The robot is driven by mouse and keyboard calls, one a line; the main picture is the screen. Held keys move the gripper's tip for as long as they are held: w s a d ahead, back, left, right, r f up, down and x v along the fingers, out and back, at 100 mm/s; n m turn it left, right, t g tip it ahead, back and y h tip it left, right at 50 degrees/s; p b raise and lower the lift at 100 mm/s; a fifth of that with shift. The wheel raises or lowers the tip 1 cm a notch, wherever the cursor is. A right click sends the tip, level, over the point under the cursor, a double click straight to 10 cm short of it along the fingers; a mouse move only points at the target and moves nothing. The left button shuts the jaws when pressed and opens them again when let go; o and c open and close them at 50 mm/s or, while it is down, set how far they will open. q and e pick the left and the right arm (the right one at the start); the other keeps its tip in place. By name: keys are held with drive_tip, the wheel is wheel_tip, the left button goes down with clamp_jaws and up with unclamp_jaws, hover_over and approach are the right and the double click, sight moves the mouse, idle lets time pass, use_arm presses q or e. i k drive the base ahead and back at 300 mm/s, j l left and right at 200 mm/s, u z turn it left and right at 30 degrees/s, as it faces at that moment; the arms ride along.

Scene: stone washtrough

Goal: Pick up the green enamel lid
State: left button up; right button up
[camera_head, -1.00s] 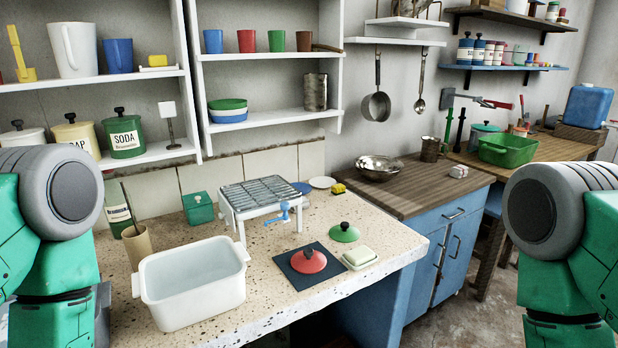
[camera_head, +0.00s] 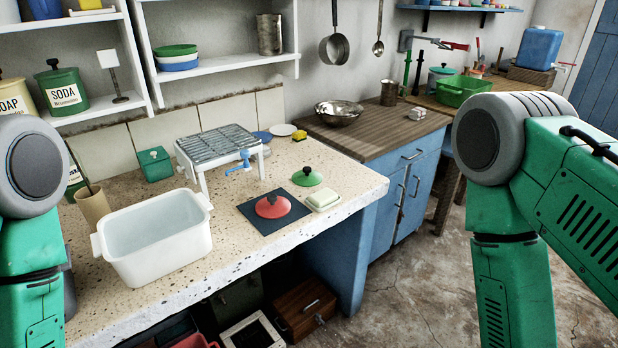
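The green enamel lid (camera_head: 307,177) lies on the speckled stone counter (camera_head: 222,259), with a dark knob on top. It sits just behind a red lid (camera_head: 272,206), which rests on a dark square mat (camera_head: 250,216). A white butter dish (camera_head: 322,200) stands close to its front right. Only the upper links of my two green arms show, at the left and right edges. Both grippers are out of view, and nothing of mine is near the lid.
A white basin (camera_head: 155,243) stands at the counter's front left. A metal rack (camera_head: 217,144) with a blue tap is behind. A yellow sponge (camera_head: 299,135) and white plate (camera_head: 283,130) lie near the back. A wooden-topped blue cabinet (camera_head: 408,190) adjoins on the right. Floor shows at front right.

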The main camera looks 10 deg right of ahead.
sight(307, 176)
drive_tip(key=u, duration=1.55)
drive_tip(key=z, duration=1.8)
drive_tip(key=i+l+u, duration=0.1)
drive_tip(key=i+l, duration=0.25)
drive_tip(key=l, duration=0.2)
